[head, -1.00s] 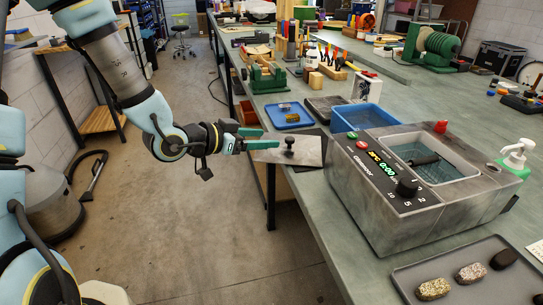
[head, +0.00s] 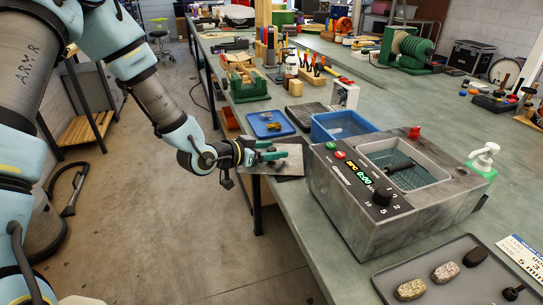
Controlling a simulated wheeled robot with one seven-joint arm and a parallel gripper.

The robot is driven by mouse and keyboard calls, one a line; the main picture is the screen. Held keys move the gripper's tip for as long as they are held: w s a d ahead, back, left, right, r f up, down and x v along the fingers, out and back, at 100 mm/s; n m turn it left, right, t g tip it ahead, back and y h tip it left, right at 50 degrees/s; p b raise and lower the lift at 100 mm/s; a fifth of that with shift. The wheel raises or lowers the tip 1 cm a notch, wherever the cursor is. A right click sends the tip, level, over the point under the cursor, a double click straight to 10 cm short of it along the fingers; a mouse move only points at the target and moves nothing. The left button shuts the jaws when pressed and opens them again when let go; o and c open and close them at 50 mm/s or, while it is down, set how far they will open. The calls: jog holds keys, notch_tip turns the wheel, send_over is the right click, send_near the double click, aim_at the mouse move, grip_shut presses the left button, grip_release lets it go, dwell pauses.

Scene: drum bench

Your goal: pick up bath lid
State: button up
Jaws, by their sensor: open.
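The bath lid (head: 292,162) is a flat grey plate lying at the bench's left edge, left of the ultrasonic bath (head: 365,215). The bath is a grey box with an open basin and a dark basket inside. My gripper (head: 274,151) is open, with its teal fingers above the lid's left part. The fingers cover part of the lid, and the lid's black knob is largely hidden. I cannot tell whether the knob stands between the fingers.
A blue bin (head: 341,125) stands behind the bath, and a blue tray (head: 270,124) lies behind the lid. A dark tray (head: 440,255) with several stones is at front right. A soap bottle (head: 482,158) stands right of the bath.

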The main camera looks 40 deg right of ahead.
grip_shut()
dwell(0.5)
